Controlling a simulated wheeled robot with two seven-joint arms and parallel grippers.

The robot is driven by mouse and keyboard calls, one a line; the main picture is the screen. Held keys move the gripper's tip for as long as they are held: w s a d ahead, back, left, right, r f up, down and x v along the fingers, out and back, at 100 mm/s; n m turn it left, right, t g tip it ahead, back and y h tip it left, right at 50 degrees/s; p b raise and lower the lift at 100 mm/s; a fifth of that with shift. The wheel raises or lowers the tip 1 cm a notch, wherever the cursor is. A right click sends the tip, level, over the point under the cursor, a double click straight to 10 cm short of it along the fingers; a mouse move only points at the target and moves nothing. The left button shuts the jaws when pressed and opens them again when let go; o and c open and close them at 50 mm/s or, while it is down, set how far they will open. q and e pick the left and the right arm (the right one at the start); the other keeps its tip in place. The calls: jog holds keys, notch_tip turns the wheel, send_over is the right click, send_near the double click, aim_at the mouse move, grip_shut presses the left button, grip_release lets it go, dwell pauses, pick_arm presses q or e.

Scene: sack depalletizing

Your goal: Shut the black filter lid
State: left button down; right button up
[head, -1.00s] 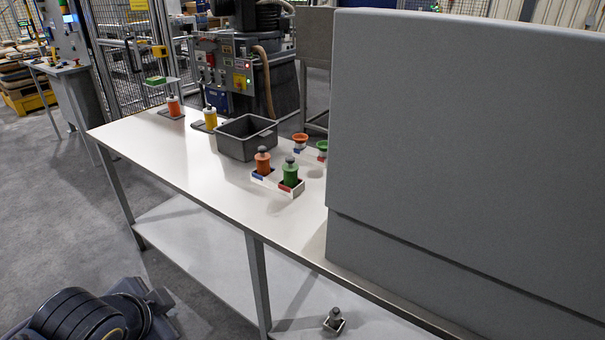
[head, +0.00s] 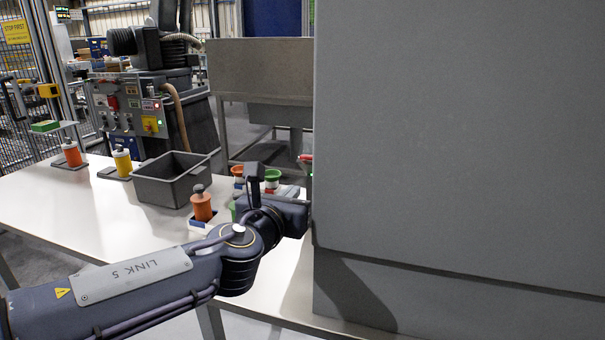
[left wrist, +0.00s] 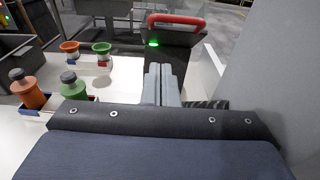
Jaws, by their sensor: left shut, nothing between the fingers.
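A black panel with a red handle (left wrist: 178,20), which looks like the filter lid (left wrist: 180,48), is ahead in the left wrist view. A small green light glows at its near left. I cannot tell how far the lid is open. In the head view only a bit of red and a green light show beside the tall grey panel. My left gripper (left wrist: 163,85) is shut and empty, its fingertips just short of the black panel; I cannot tell if they touch. In the head view its body shows beside the grey panel, fingers hidden. My right gripper is not in view.
A tall grey panel (head: 460,140) blocks the right side, close to my left gripper. On the white table (head: 110,215) stand a grey bin (head: 172,180), orange (head: 201,205) and green bottles (left wrist: 74,88) in a holder, and two funnels (left wrist: 70,48) behind.

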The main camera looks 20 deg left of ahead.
pick_arm(q)
jog(key=w+r+p, duration=0.1)
jog(key=w+r, duration=0.1)
jog(key=w, duration=0.5)
jog(key=shift+w+p, duration=0.25)
jog(key=shift+p, duration=0.05)
jog(key=shift+d, duration=0.1)
